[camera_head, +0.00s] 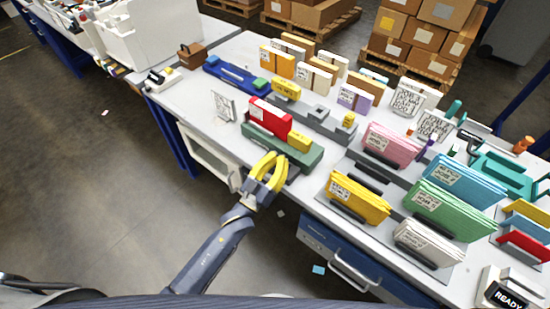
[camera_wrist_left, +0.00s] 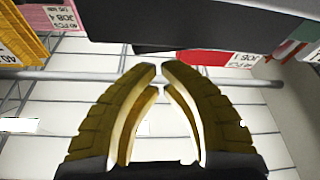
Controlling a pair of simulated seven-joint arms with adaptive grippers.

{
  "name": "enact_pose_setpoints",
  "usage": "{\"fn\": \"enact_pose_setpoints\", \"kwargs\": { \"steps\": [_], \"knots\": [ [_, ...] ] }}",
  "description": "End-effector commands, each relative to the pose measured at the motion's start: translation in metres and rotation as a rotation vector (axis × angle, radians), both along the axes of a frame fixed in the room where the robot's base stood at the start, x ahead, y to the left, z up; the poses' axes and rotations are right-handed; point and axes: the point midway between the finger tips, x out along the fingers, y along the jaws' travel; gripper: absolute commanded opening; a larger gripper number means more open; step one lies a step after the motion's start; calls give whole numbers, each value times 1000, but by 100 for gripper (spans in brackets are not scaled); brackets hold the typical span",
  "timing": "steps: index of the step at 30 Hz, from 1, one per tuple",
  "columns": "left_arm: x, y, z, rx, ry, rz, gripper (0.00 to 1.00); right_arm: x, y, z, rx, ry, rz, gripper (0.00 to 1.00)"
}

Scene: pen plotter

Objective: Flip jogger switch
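I cannot make out a jogger switch for certain in either view. My right gripper is in neither view.
Card stacks in pink (camera_head: 392,145), yellow (camera_head: 358,198), green (camera_head: 450,208) and white (camera_head: 429,243) stand along the table to the right. A blue drawer unit (camera_head: 330,243) is below the edge.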

Motion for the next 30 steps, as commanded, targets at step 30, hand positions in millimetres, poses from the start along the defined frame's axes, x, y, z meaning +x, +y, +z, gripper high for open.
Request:
{"fn": "enact_pose_setpoints", "kwargs": {
  "steps": [30],
  "knots": [
    [-10, -13, -28, 314, -220, -1, 0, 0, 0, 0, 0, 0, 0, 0]
  ]
}}
